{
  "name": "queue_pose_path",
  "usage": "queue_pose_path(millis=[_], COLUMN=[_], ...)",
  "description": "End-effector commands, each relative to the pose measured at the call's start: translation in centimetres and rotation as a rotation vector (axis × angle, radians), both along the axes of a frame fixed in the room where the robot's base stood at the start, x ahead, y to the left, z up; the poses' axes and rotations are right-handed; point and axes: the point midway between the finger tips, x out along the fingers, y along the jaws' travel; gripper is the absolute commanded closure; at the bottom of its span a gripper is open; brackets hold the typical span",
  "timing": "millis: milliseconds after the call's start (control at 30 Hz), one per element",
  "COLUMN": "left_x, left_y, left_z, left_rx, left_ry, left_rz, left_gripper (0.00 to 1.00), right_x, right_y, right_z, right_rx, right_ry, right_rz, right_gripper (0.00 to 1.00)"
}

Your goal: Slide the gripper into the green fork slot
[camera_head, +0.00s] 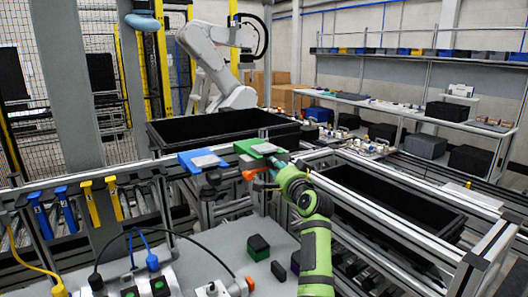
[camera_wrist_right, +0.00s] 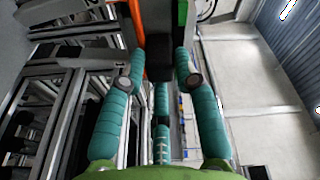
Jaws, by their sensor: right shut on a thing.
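The green fork-slot fixture (camera_head: 243,146) stands on the rail at the middle of the head view, with a grey plate on top. My right gripper (camera_head: 270,168), with teal fingers, is at its near side. In the right wrist view the fingers (camera_wrist_right: 158,62) are shut on a dark block-like thing (camera_wrist_right: 158,45). An orange strip (camera_wrist_right: 137,35) and a green strip (camera_wrist_right: 181,14) lie beside this block. An orange part (camera_head: 252,173) also shows by the fingertips in the head view. I cannot tell whether the held thing is in the slot. My left gripper is not in view.
A blue fixture (camera_head: 188,160) with a grey plate is left of the green one. A black crate (camera_head: 210,129) stands behind, another black crate (camera_head: 400,207) at right.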

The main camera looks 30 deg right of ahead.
Motion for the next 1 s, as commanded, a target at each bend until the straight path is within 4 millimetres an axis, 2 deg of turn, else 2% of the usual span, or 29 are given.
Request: queue_pose_path(millis=[33, 300, 333, 367, 400, 767, 867, 1000], left_x=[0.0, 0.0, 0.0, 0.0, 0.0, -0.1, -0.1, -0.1], left_y=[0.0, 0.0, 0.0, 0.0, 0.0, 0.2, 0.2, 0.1], left_z=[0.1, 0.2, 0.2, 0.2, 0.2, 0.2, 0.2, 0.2], left_rx=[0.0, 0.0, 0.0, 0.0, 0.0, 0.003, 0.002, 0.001], left_ry=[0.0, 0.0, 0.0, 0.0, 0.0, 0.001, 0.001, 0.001], left_rz=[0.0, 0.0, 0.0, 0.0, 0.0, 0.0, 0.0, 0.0], left_gripper=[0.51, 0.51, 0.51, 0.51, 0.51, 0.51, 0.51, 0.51], right_x=[-0.1, -0.1, -0.1, -0.1, -0.1, -0.2, -0.7, -2.6], right_y=[-0.1, -0.1, -0.1, -0.1, -0.1, 0.0, 0.1, 0.3], right_z=[0.5, 0.3, 0.3, 0.3, 0.2, -0.4, -0.3, -0.3], right_rx=[-0.001, 0.0, 0.0, 0.0, 0.0, 0.0, -0.001, 0.0], right_ry=[-0.01, -0.01, -0.01, -0.009, -0.009, 0.004, 0.002, 0.0], right_rz=[-0.002, -0.001, -0.001, -0.002, -0.002, 0.0, 0.0, -0.001], right_gripper=[1.0, 1.0, 0.61, 0.49, 0.42, 0.42, 0.42, 0.42])
